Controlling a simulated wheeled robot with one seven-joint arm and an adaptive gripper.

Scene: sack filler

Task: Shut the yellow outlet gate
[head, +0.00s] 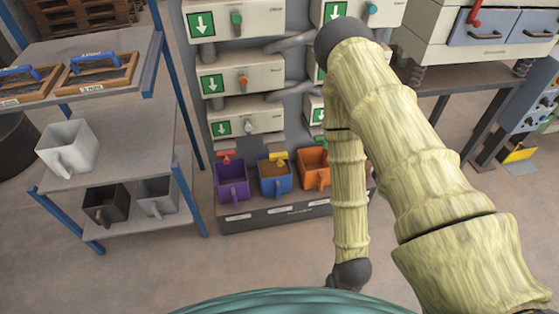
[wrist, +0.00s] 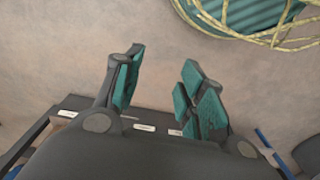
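The yellow outlet gate (head: 278,157) is a small yellow piece low on the grey machine, just above a blue bin (head: 275,179). It is too small to tell whether it stands open or shut. Brown material shows inside the blue bin. My gripper (wrist: 163,58) shows in the wrist view with its teal-padded fingers spread apart and nothing between them. The wrist view shows floor beyond the fingers and not the yellow gate. In the head view my arm hangs right of the gate, and the gripper itself is not visible there.
A red gate (head: 226,156) sits above a purple bin (head: 232,182); an orange bin (head: 314,170) stands right of the blue one. A blue-framed shelf (head: 120,150) with a white scoop-like container (head: 68,150) is at left. Floor in front of the bins is clear.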

